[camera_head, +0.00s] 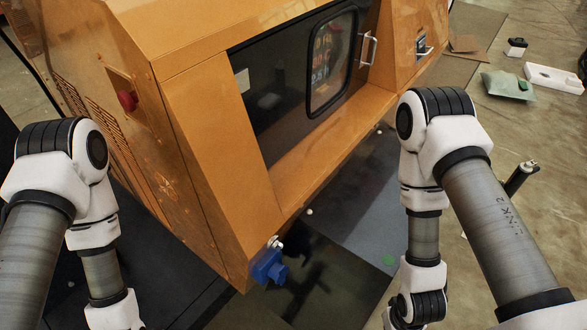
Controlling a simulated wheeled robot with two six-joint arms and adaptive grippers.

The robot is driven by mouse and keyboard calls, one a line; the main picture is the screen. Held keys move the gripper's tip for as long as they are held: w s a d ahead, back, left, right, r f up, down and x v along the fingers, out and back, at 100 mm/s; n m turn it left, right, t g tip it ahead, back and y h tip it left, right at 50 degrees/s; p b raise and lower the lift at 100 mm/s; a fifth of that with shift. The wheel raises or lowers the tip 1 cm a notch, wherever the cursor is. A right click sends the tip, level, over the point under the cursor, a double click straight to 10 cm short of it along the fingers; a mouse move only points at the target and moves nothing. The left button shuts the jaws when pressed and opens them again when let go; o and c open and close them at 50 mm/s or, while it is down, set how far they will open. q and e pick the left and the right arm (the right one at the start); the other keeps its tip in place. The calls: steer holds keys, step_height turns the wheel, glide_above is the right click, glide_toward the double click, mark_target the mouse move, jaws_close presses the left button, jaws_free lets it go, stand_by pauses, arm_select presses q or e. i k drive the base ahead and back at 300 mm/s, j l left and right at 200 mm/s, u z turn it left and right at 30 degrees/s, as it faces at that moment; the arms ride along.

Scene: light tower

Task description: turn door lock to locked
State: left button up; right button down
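The orange housing (220,130) of the light tower fills the upper middle of the head view. A dark recess in it holds a windowed door panel (332,62) with a pale handle (368,49) at its right. A small silver latch (422,46) is set in a dark recess on the orange panel further right; it may be the door lock, but its setting is too small to read. My arms come in at the left and right and point down. Both grippers are out of view below the bottom edge.
A red knob (127,101) sits on the left face. A blue connector (268,267) juts out at the lower front corner. On the floor at right are a green-grey pouch (507,86), a white tray (556,79) and a small black-and-white box (516,47).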

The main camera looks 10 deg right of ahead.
mark_target(277, 245)
steer(key=l, duration=0.4)
steer(key=k+l, duration=0.1)
steer(key=l, duration=0.35)
steer(key=l+u, duration=0.2)
steer(key=l, duration=0.2)
steer(key=k+l+u, duration=0.2)
steer(key=l, duration=0.2)
steer(key=l+u, duration=0.25)
steer(key=l, duration=0.2)
steer(key=k+l+u, duration=0.2)
steer(key=l, duration=0.15)
steer(key=k+l+u, duration=0.2)
steer(key=l, duration=0.15)
steer(key=k+l+u, duration=0.2)
steer(key=l+u, duration=0.25)
steer(key=i+j, duration=0.05)
steer(key=j, duration=0.05)
